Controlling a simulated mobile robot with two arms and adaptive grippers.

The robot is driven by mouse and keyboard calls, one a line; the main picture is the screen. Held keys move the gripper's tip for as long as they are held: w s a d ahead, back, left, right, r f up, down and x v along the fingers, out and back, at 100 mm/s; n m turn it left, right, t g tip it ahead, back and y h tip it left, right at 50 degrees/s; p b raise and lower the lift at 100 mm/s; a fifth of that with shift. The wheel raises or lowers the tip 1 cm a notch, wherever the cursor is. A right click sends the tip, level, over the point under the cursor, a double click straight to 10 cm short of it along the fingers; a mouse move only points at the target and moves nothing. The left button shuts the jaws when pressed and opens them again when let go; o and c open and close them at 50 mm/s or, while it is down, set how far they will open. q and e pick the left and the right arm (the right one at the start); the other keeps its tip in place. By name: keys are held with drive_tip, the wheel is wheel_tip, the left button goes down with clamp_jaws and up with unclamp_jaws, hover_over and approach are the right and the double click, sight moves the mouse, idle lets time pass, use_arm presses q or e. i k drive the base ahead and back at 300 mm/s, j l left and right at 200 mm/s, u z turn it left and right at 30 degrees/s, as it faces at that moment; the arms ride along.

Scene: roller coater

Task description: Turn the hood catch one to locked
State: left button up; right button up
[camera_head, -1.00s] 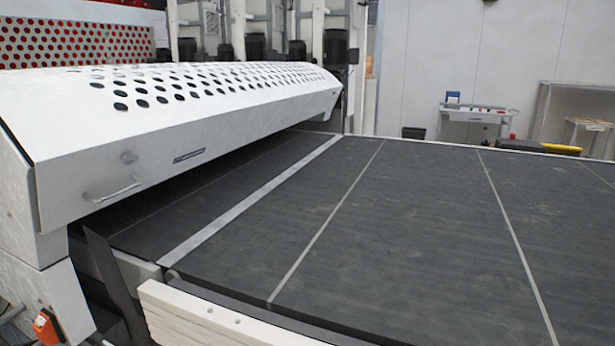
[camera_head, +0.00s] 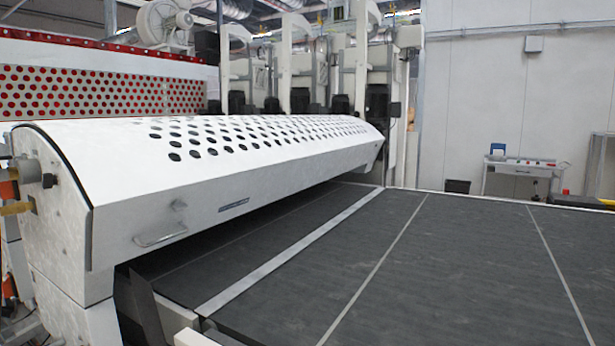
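The white perforated hood (camera_head: 150,200) of the roller coater runs from the left into the middle of the head view. A small round catch (camera_head: 178,205) sits on its front face, above a metal handle (camera_head: 160,239). The catch is too small to tell how it is turned. A dark label (camera_head: 234,204) is to the right of the catch. Neither of my grippers is in view.
A wide dark conveyor bed (camera_head: 450,265) with thin light lines fills the lower right, close to the hood's front edge. A small control desk (camera_head: 520,170) stands by the back wall. Pipes and fittings (camera_head: 30,172) stick out at the hood's left end.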

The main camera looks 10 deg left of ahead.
sight(178, 206)
drive_tip(key=i+j+u, duration=0.1)
drive_tip(key=j+u, duration=0.25)
drive_tip(key=i+j+u, duration=0.1)
drive_tip(key=j+u, duration=0.2)
drive_tip(key=i+j+u, duration=0.15)
drive_tip(key=j+u, duration=0.2)
